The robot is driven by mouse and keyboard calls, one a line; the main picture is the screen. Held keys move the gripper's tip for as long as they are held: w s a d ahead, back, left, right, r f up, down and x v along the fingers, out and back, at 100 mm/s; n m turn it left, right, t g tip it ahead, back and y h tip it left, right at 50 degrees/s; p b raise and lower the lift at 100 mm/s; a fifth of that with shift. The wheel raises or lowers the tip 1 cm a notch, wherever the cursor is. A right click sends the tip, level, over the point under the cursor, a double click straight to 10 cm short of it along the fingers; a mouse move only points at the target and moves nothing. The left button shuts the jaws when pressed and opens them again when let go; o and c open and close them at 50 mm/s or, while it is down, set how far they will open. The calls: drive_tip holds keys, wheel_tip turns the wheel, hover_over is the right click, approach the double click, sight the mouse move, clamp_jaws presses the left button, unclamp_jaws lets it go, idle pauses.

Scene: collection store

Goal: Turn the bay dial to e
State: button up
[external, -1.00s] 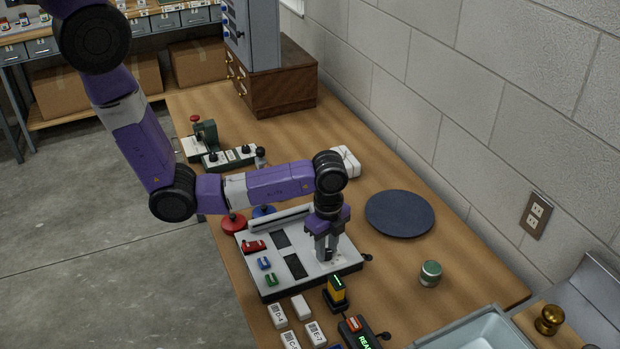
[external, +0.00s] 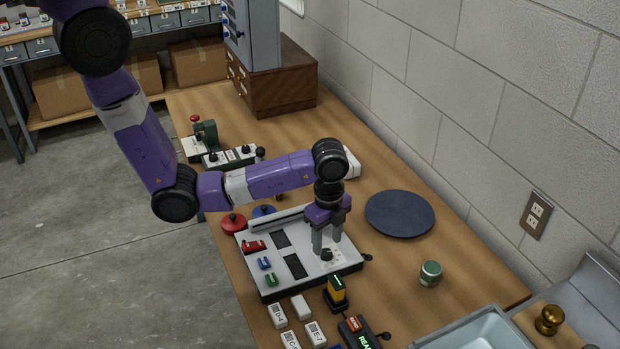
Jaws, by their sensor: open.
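The bay dial (external: 326,255) is a small dark knob on the right part of a white control panel (external: 322,279). Small marks surround it, too small to read, so I cannot tell which letter it points to. My gripper (external: 327,247) points down just above the dial, with its fingers apart and empty. The dial shows below and between the fingertips. I cannot tell whether the fingertips touch it.
The panel also carries red, blue and green switches (external: 264,263). A yellow-black device (external: 336,292) and several white labelled blocks (external: 315,333) lie in front. A dark round mat (external: 400,213) and a green-topped jar (external: 430,272) are to the right. A red disc (external: 233,223) is at left.

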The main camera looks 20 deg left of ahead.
sight(327, 252)
drive_tip(key=shift+r, duration=2.3)
